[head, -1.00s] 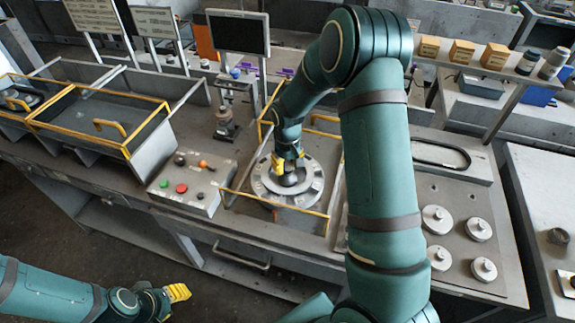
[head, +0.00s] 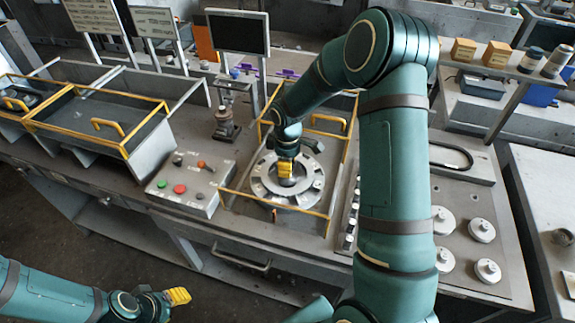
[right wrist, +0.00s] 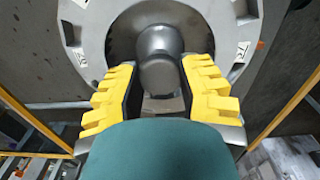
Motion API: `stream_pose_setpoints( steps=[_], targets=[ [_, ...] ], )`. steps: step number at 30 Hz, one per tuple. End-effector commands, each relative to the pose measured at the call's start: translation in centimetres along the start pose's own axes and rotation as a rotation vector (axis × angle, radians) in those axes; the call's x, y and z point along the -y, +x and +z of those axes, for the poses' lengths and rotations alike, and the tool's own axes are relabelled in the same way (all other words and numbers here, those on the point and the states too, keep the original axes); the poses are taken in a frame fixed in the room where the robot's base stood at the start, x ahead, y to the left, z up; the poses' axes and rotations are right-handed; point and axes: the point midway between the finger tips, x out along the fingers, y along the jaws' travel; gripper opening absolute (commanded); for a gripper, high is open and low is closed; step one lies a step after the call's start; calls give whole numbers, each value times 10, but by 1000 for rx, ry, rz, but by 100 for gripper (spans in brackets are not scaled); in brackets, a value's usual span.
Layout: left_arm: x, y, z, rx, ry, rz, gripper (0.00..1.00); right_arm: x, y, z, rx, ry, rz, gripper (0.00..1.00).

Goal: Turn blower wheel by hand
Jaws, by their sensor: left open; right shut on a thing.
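The blower wheel, a grey ring (head: 312,186) with a dark centre, lies in its yellow-railed bay on the bench. In the right wrist view, its broad rim (right wrist: 75,22) surrounds a smooth grey hub (right wrist: 160,42). My right gripper (head: 285,170) is over the middle of the wheel. In the right wrist view, its yellow fingers (right wrist: 160,78) stand on both sides of the rounded hub, shut on it. The exact contact is partly hidden. My left gripper (head: 178,297) is open and empty at the lower left, away from the bench.
A control box (head: 191,184) with red and green buttons stands left of the wheel. Yellow rails (head: 278,203) edge the bay closely. A black monitor (head: 238,32) rises behind it. Several round metal parts (head: 482,230) sit on the right, beyond my right arm.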

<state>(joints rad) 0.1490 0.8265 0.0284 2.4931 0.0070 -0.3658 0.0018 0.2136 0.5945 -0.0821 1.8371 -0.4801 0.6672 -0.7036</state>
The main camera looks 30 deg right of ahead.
Motion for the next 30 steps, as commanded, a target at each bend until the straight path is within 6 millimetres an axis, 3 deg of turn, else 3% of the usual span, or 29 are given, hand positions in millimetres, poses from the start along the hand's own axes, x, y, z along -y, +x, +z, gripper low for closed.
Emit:
stream_pose_setpoints(
  steps=[18,30],
  targets=[
    [-4,-12,-1,1,0,2,43,3,3,2,3,-568,-12,0],
    [-6,-19,-2,1,0,4,43,4,4,2,2,-792,-14,0]
  ],
)
